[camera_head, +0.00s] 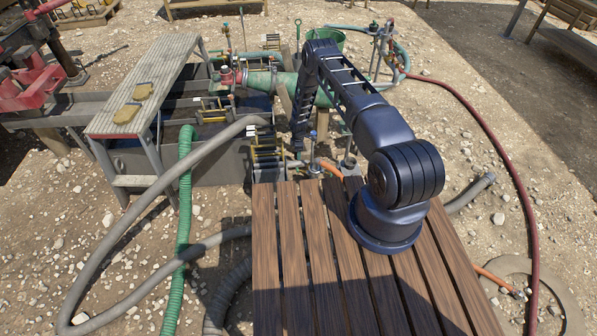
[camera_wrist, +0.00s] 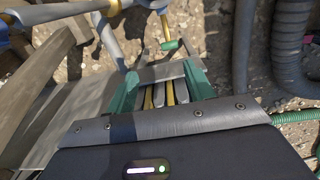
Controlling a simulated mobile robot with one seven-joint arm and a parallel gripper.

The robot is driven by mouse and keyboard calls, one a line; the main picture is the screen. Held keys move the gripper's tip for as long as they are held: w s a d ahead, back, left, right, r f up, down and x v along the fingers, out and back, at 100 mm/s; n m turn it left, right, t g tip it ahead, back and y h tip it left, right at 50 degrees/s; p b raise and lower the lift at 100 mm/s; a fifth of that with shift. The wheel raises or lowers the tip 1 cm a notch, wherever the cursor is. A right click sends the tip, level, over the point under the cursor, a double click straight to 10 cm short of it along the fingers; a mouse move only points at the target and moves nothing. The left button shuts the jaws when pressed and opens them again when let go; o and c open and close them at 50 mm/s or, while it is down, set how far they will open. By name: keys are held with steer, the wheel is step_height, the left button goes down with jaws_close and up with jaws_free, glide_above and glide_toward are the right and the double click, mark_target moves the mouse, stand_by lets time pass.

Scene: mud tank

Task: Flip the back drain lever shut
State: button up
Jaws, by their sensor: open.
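My gripper (camera_wrist: 160,85) shows in the wrist view with its two green fingers apart and nothing clearly held between them. Yellow and grey strips show in the gap between the fingers. A small lever with a green grip (camera_wrist: 171,45) and a yellowish stem lies just beyond the fingertips, apart from them. I cannot tell whether it is the back drain lever. In the head view my arm reaches down beside the tank (camera_head: 190,160); the gripper end is too small and dark to make out. Banks of small striped bars (camera_head: 264,150) are left of it.
A slatted wooden deck (camera_head: 290,250) lies in front. A grey walkway (camera_head: 150,75) with two yellowish pads spans the left side. A grey hose (camera_head: 130,215) and a green hose (camera_head: 183,200) cross the left foreground. A green bucket (camera_head: 328,38) stands behind my arm.

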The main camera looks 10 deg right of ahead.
mark_target(299, 170)
steer(key=f, duration=0.1)
steer(key=s+f, duration=0.1)
steer(key=f, duration=0.2)
steer(key=shift+s, duration=0.3)
steer(key=shift+f, duration=5.25)
steer(key=shift+c, duration=0.4)
steer(key=shift+a, duration=0.1)
jaws_close()
